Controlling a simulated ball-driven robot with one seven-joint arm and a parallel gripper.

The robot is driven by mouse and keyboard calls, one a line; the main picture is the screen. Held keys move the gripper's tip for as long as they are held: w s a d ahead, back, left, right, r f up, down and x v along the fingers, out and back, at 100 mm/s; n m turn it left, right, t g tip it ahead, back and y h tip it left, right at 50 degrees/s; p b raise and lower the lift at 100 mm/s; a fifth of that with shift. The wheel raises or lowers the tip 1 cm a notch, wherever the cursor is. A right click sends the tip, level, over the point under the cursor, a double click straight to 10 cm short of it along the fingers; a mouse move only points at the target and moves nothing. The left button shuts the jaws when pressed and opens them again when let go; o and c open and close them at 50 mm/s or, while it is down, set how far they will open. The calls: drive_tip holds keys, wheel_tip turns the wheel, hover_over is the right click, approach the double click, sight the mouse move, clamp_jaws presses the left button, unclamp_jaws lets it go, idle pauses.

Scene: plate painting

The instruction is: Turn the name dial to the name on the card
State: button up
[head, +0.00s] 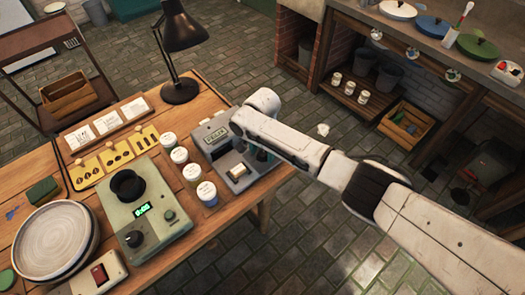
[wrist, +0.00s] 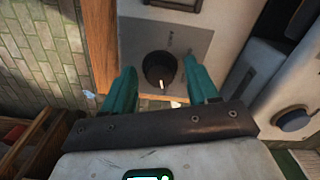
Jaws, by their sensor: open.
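In the wrist view a round black dial (wrist: 158,70) with a pale pointer mark sits on a grey panel (wrist: 195,42). The mark points down and slightly right. My gripper (wrist: 162,76) is open, its teal fingers on either side of the dial, with gaps visible. In the head view my gripper (head: 259,152) is over the right side of a grey machine (head: 213,155) with a small display window (head: 216,136); the lettering is too small to read. My arm hides the dial there. White cards (head: 107,123) stand on a wooden holder; their writing is unreadable.
Several paint jars (head: 192,172) stand left of the grey machine. A green device (head: 150,215) with a lit display, a plate (head: 52,240) and a black lamp (head: 180,45) are also on the table. The table's right edge is close to the machine.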

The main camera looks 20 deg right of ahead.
drive_tip(key=shift+c, duration=0.4)
drive_tip(key=c, duration=1)
drive_tip(key=shift+o, duration=0.2)
drive_tip(key=n, duration=0.4)
drive_tip(key=shift+n+p, duration=0.3)
drive_tip(key=n, duration=1)
drive_tip(key=shift+n, duration=0.4)
drive_tip(key=n, duration=0.4)
drive_tip(key=shift+n, duration=0.3)
